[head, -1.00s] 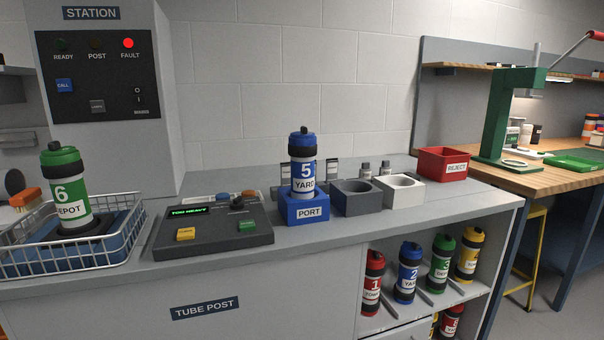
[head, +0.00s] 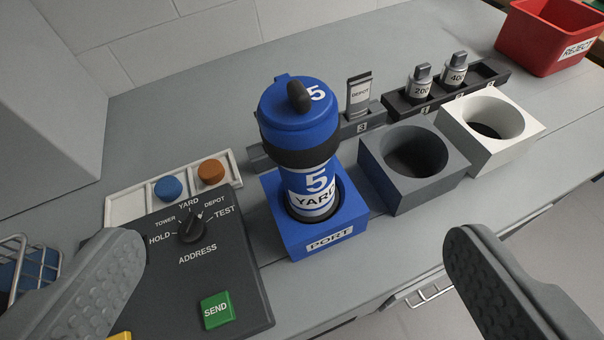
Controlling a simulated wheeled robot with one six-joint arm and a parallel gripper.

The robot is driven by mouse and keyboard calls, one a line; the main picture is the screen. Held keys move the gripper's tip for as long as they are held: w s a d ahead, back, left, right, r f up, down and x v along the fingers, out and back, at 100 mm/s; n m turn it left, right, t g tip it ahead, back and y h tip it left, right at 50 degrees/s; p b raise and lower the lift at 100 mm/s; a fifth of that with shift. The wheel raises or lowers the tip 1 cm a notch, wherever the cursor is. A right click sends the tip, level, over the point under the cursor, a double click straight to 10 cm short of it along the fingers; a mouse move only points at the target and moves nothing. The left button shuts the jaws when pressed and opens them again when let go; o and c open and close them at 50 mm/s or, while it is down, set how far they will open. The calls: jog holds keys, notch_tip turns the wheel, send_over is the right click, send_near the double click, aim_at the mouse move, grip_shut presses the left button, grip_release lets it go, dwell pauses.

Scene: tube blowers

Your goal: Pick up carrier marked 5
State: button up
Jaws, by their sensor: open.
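My gripper (head: 285,270) is open and empty. One finger shows at lower left and the other at lower right, with the carrier between and beyond them. Neither finger touches it.
The control box (head: 190,265) with dial and SEND button is left of the port. The grey socket block (head: 412,165) and white socket block (head: 490,130) stand empty at right. Behind are two small weights (head: 438,82) in a rack. The red REJECT bin (head: 550,38) is at far right.

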aim_at(291, 82)
jog(key=w+r+m+g, duration=0.25)
jog(key=w+g, duration=0.35)
jog(key=w, duration=0.3)
jog(key=w+r+m+g, duration=0.2)
jog(key=w+r+g, duration=0.3)
jog(key=w, duration=0.4)
jog(key=shift+n+g, duration=0.25)
jog(key=shift+g, duration=0.55)
notch_tip(291, 82, down, 13)
jog(key=shift+f, duration=0.1)
jog(key=shift+w+f, duration=0.15)
jog(key=shift+f, duration=2.5)
jog(key=c, duration=1.3)
jog(key=shift+c, duration=1.3)
jog(key=shift+r, duration=0.2)
